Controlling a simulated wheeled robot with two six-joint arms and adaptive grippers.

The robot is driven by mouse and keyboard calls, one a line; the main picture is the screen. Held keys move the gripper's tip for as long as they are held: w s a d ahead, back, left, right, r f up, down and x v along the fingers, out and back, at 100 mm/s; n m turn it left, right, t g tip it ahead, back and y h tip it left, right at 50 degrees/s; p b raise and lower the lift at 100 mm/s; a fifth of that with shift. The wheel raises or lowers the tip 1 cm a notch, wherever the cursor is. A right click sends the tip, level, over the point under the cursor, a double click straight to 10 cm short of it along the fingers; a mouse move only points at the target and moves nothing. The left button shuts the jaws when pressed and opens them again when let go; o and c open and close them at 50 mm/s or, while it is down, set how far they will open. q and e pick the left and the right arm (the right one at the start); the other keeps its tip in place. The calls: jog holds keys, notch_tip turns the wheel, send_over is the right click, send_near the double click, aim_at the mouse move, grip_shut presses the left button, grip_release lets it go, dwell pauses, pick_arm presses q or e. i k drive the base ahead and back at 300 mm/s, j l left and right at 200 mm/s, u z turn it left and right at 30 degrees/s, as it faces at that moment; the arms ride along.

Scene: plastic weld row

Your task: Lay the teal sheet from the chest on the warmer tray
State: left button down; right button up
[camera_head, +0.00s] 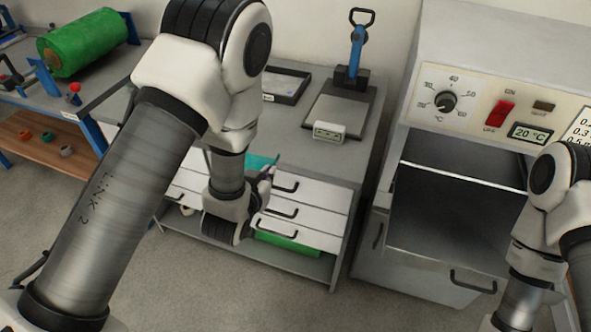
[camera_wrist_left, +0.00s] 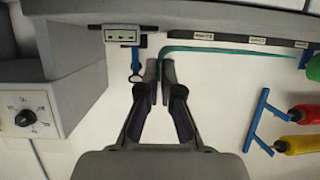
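The teal sheet (camera_head: 262,160) shows partly behind my left wrist, above the white drawer chest (camera_head: 305,190). In the left wrist view the sheet (camera_wrist_left: 230,50) is seen nearly edge-on as a thin teal strip. One end of it runs down between the fingers of my left gripper (camera_wrist_left: 160,72), which appear closed on it. The warmer (camera_head: 500,110) stands at the right with a knob, a red switch and a 20 °C display. Its dark tray surface (camera_head: 450,225) looks empty. My right arm is at the right edge; its gripper is out of view.
On the bench by the chest are a black-rimmed tray (camera_head: 287,84) and a plate with a blue-handled tool (camera_head: 356,48). A green roll (camera_head: 85,42) lies on the left table. Floor is clear in front.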

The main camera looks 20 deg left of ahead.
aim_at(446, 227)
jog(key=i+j+z, duration=0.1)
jog(key=z, duration=0.35)
jog(key=j+z, duration=0.15)
jog(key=z, duration=0.3)
jog(key=j+z, duration=0.2)
jog(key=z, duration=0.25)
jog(key=j+z, duration=0.2)
jog(key=z, duration=0.25)
jog(key=j, duration=0.4)
jog(key=i+z, duration=0.05)
